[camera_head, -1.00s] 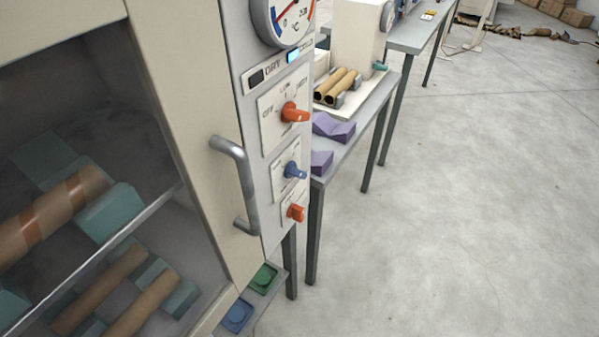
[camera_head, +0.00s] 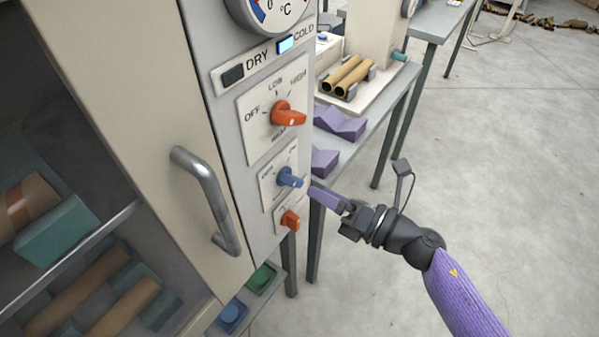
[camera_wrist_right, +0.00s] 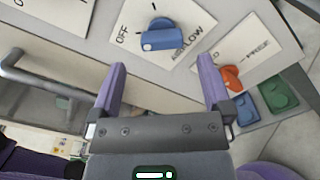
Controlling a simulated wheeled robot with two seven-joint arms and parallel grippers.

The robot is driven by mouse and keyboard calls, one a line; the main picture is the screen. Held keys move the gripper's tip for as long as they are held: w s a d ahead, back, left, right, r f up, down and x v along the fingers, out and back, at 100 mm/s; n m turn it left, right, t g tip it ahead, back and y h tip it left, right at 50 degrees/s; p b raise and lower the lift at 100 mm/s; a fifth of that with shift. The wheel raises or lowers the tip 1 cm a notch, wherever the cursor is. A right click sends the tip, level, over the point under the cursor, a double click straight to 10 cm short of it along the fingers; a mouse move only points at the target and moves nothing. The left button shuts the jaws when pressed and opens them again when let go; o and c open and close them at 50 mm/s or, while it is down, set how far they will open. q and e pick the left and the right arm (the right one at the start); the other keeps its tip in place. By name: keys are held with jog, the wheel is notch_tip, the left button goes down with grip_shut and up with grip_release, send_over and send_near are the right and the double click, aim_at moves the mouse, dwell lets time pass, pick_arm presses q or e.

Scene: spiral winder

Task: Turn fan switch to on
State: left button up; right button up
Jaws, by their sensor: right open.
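A blue knob (camera_head: 290,178) sits on a pale plate on the front of the cream cabinet, between two orange knobs. In the right wrist view this blue knob (camera_wrist_right: 161,35) has "OFF" and "AIRFLOW" printed around it. My right gripper (camera_head: 317,192) has purple fingers and is just right of the blue knob, apart from it. In the wrist view the open, empty fingers (camera_wrist_right: 162,62) point towards the knob, which lies beyond the gap between them. My left gripper is not in view.
A larger orange knob (camera_head: 288,115) is above and a small orange knob (camera_head: 290,221) below. A grey door handle (camera_head: 208,198) juts out at the left. Green (camera_head: 261,278) and blue (camera_head: 231,316) buttons are lower down. Open floor lies to the right.

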aim_at(300, 181)
jog(key=x, duration=0.6)
jog(key=shift+w+a, duration=0.2)
jog(key=c, duration=1.2)
